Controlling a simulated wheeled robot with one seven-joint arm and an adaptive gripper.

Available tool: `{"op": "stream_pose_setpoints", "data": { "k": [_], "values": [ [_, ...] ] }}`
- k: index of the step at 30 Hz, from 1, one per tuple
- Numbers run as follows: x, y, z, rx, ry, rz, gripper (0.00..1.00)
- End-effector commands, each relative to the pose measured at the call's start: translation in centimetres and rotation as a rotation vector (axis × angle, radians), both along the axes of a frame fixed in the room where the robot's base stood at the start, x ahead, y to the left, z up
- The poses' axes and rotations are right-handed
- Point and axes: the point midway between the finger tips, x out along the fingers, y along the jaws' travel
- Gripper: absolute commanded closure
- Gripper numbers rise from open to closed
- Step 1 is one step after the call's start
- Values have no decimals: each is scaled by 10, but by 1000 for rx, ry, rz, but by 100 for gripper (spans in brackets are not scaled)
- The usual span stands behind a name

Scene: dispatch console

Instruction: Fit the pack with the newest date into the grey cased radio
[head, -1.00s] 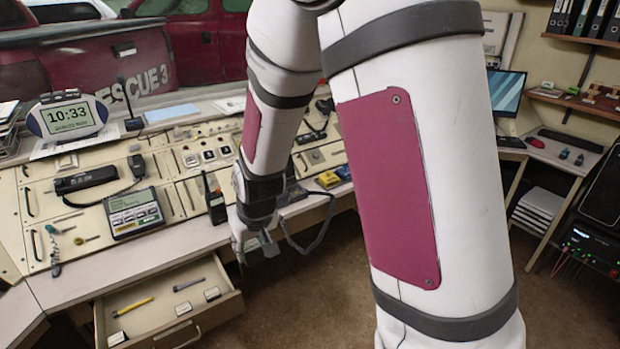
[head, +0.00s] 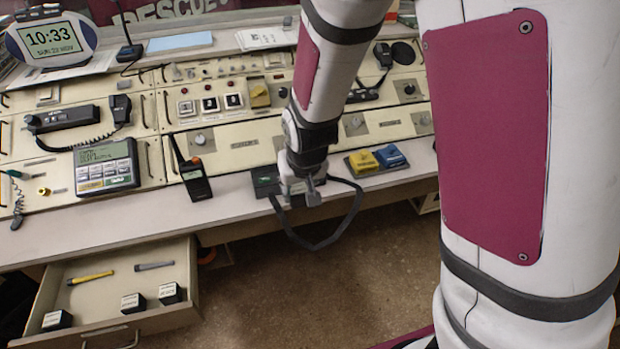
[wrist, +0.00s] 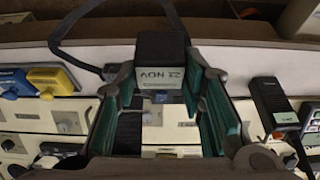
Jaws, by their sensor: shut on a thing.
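My gripper (head: 308,190) is at the desk's front edge in the head view. In the wrist view its teal-padded fingers (wrist: 165,100) are shut on a dark pack (wrist: 160,45) with a pale label. The label reads upside down, a two-digit number and NOV; the digits are unclear. In the head view a dark grey-green cased unit (head: 264,182), perhaps the grey cased radio, lies partly hidden behind my gripper. A black strap (head: 340,232) loops over the desk edge beside it. A black handheld radio (head: 193,175) stands to the left and shows in the wrist view (wrist: 272,105).
An open drawer (head: 190,268) at lower left holds several dark packs with white labels, one being a pack (head: 133,303), plus a yellow marker and a grey one. Yellow and blue items (head: 378,159) lie right of my gripper. A clock (head: 50,40) stands at back left.

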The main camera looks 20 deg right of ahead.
Motion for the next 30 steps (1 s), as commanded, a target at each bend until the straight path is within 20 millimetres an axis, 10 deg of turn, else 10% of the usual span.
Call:
{"op": "stream_pose_setpoints", "data": {
  "k": [8, 30],
  "values": [
    [16, 0, -12, 0, -5, -5, 96],
    [140, -67, -25, 0, -3, -1, 96]
  ]
}}
